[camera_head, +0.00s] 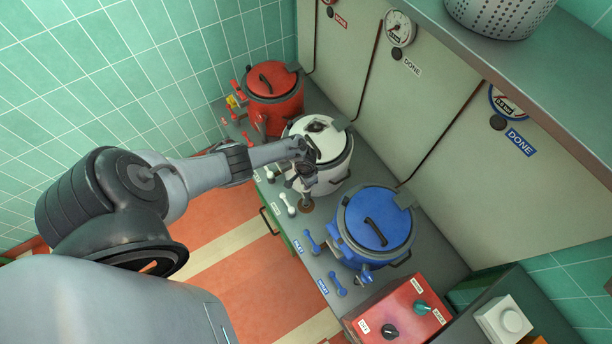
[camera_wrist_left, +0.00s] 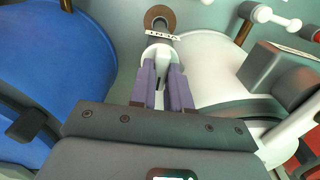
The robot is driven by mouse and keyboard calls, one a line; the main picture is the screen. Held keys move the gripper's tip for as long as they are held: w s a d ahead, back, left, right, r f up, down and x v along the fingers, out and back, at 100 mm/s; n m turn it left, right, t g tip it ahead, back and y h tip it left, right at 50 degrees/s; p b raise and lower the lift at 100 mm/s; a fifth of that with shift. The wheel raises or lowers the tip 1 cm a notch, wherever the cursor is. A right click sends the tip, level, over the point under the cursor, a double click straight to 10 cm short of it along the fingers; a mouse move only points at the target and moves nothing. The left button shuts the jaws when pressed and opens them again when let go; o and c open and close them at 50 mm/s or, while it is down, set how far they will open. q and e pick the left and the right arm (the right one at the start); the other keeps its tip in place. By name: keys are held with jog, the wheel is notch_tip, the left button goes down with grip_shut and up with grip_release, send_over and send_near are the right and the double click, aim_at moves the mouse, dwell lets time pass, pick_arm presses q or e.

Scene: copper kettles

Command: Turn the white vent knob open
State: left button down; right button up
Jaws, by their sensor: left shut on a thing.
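The white kettle (camera_head: 331,145) stands between the red and blue kettles on the grey counter. My left arm reaches across its front, and my left gripper (camera_head: 306,178) is low at its near side. In the left wrist view, the gripper's purple fingers (camera_wrist_left: 163,84) are shut on the white vent knob (camera_wrist_left: 159,54). A small pale marked plate (camera_wrist_left: 163,36) and a brown ring (camera_wrist_left: 160,14) show just beyond the knob. The fingers hide part of the knob, so its turn angle is hard to tell. My right gripper is not in view.
The blue kettle (camera_head: 374,218) is close on the right and the red kettle (camera_head: 275,91) is at the back left. White valve handles (camera_head: 288,204) and blue valve handles (camera_head: 313,241) line the counter's front. A red control box (camera_head: 402,312) sits at the right end.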

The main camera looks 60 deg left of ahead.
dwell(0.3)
pick_arm(q)
jog(key=c, duration=1.1)
grip_release()
jog(key=shift+r, duration=0.15)
jog(key=shift+r+p, duration=2.25)
jog(key=shift+r, duration=3.05)
